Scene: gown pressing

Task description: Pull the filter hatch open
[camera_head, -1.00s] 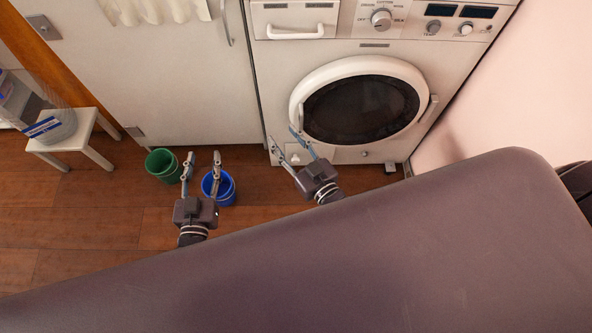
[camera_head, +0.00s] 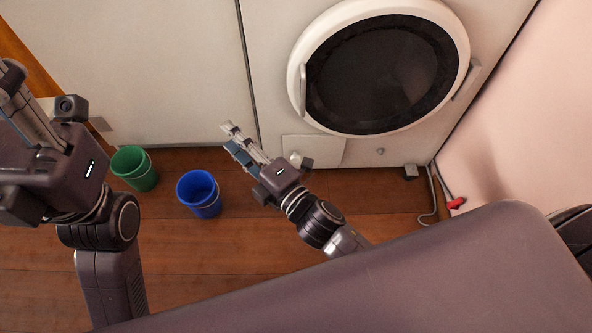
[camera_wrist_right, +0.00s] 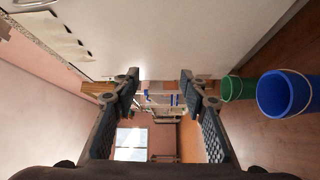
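The filter hatch (camera_head: 318,151) is a small pale panel low on the washing machine's front, below the round door. It looks flush with the front, with a small light knob (camera_head: 295,158) at its left side. My right gripper (camera_head: 232,138) is left of the hatch, apart from it, pointing up-left. In the right wrist view its two fingers stand apart with nothing between them (camera_wrist_right: 160,84). My left gripper (camera_head: 12,78) is at the far left edge, close to the camera and far from the hatch; its fingers overlap and are partly cut off.
A green bucket (camera_head: 134,169) and a blue bucket (camera_head: 199,194) stand on the wooden floor left of my right gripper. The washing machine's round door (camera_head: 380,70) is shut. A grey cable with a red end (camera_head: 456,203) lies by the pink wall at right.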

